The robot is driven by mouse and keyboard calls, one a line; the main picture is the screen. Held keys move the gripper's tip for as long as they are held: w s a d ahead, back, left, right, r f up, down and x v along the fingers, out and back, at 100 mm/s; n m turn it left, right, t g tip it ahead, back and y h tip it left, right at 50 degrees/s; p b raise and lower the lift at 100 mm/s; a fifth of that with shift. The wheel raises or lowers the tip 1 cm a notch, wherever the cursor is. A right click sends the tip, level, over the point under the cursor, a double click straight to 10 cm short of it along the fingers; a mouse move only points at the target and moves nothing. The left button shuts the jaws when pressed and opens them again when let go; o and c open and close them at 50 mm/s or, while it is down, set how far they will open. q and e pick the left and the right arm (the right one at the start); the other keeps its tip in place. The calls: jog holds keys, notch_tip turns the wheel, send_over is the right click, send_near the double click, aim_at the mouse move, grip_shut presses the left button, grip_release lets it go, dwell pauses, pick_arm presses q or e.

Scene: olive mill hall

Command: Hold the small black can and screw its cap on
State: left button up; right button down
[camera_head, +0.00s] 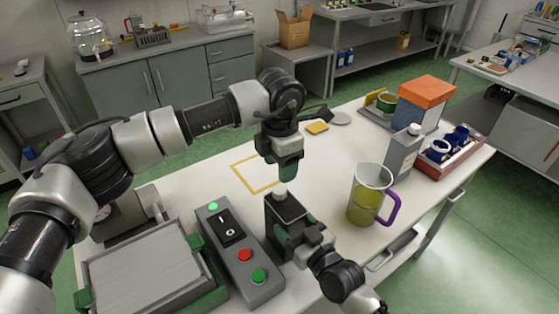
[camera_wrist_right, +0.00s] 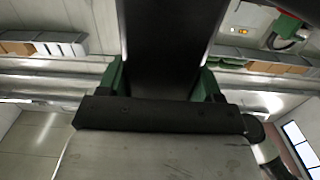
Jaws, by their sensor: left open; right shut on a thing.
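The small black can (camera_head: 287,212) stands upright in my right gripper (camera_head: 294,243), above the table. A small whitish cap (camera_head: 281,193) shows on its top; I cannot tell how far it is screwed down. In the right wrist view, the can's dark body (camera_wrist_right: 168,40) lies between the green fingers of my right gripper (camera_wrist_right: 165,82), which is shut on it. My left gripper (camera_head: 286,174) points down just above the cap, open, with a small gap between its fingertips and the cap.
A control box (camera_head: 240,255) with buttons and a grey tray-like machine (camera_head: 145,275) stand left of the can. A jug (camera_head: 366,198) with a purple handle, a grey bottle (camera_head: 402,155) and a red tray (camera_head: 450,165) stand right. A yellow outlined square (camera_head: 240,172) lies on clear table.

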aim_at(280, 190)
pick_arm(q)
jog(key=n, duration=0.5)
jog(key=shift+r+n, duration=0.25)
jog(key=shift+n, duration=0.05)
jog(key=shift+f, duration=0.15)
jog(key=shift+f, duration=3.9)
jog(key=shift+c, duration=0.5)
jog(key=c, duration=0.8)
jog(key=m, duration=0.5)
jog(key=shift+c, duration=0.3)
jog(key=o, duration=1.1)
